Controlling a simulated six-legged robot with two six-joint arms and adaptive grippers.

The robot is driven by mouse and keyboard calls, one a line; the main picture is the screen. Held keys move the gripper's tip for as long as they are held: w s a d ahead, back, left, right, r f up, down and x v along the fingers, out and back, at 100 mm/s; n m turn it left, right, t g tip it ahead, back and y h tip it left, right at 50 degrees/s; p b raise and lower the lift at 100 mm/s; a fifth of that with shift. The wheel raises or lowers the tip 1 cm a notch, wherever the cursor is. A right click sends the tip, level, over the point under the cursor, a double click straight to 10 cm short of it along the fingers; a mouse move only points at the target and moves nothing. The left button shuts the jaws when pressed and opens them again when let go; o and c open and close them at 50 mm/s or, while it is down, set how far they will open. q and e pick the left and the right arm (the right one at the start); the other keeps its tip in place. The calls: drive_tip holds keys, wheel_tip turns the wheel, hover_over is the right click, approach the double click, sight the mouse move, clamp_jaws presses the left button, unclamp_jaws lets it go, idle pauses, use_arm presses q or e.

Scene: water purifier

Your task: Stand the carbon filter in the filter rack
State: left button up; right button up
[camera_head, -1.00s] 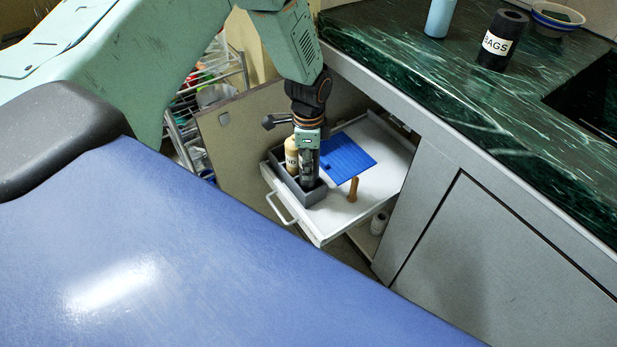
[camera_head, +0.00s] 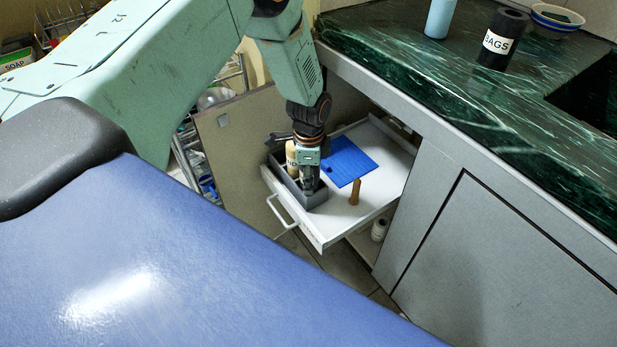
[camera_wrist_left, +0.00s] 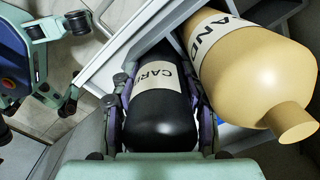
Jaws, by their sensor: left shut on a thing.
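My left gripper (camera_head: 309,180) points down over the grey filter rack (camera_head: 317,199), at its front right end. It is shut on the black carbon filter (camera_wrist_left: 160,122), which has a white label partly reading "CAR". In the left wrist view the fingers sit on both sides of the filter. The filter's lower end is hidden, so I cannot tell whether it touches the rack's floor. The tan sand filter (camera_head: 291,153) stands in the rack beside the gripper; it also shows large in the left wrist view (camera_wrist_left: 255,72). My right gripper is not in view.
The rack is on a white pull-out tray (camera_head: 385,180) with a handle. A blue ribbed mat (camera_head: 349,162) and a small brown upright piece (camera_head: 354,192) are to its right. An open cabinet door (camera_head: 232,150) stands left. The green marble counter (camera_head: 430,75) is above right.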

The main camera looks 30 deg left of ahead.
use_arm(q)
drive_tip(key=shift+s+f, duration=0.35)
drive_tip(key=shift+f, duration=0.15)
drive_tip(key=o, duration=1.2)
drive_tip(key=shift+f, duration=0.2)
drive_tip(key=shift+o, duration=0.2)
drive_tip(key=shift+s+r, duration=0.1)
drive_tip(key=shift+r+p, duration=0.3)
drive_tip(key=shift+r, duration=0.15)
drive_tip(key=r+p, duration=0.1)
drive_tip(key=r, duration=0.2)
drive_tip(key=r+p, duration=0.2)
drive_tip(key=r, duration=0.2)
drive_tip(key=r+p, duration=0.1)
drive_tip(key=r, duration=0.3)
drive_tip(key=shift+w+r, duration=0.1)
drive_tip(key=shift+w, duration=0.25)
drive_tip(key=shift+r+p, duration=0.3)
drive_tip(key=shift+r, duration=0.4)
